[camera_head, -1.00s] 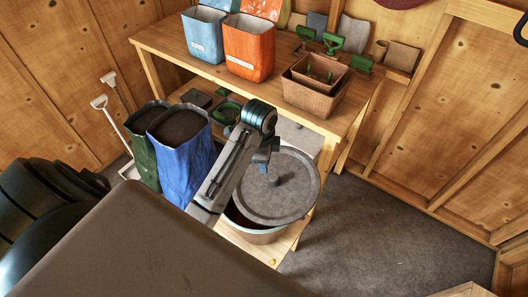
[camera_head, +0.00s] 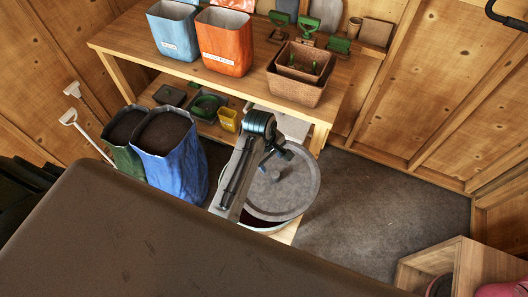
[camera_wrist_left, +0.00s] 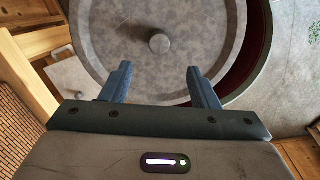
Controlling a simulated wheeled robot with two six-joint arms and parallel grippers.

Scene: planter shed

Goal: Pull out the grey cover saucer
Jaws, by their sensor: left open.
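The grey cover saucer (camera_head: 297,192) is a round disc with a small knob, lying over the top of a wide round pot (camera_head: 262,229). It sits off-centre, so a strip of the pot's dark red inside shows beside it. My left gripper (camera_head: 283,153) is over the saucer's back part in the head view. In the left wrist view my left gripper (camera_wrist_left: 159,70) is open and empty, its two blue fingers pointing toward the saucer (camera_wrist_left: 110,35). The knob (camera_wrist_left: 159,43) lies just past the fingertips, between their lines. Contact cannot be told. My right gripper is not in view.
A wooden bench (camera_head: 130,37) stands behind, with an orange bag (camera_head: 224,42), a blue bag (camera_head: 174,35) and brown planters (camera_head: 296,88). A soil-filled blue sack (camera_head: 180,165) stands left of my arm. Grey floor (camera_head: 375,205) is clear at right, before a wooden box (camera_head: 482,265).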

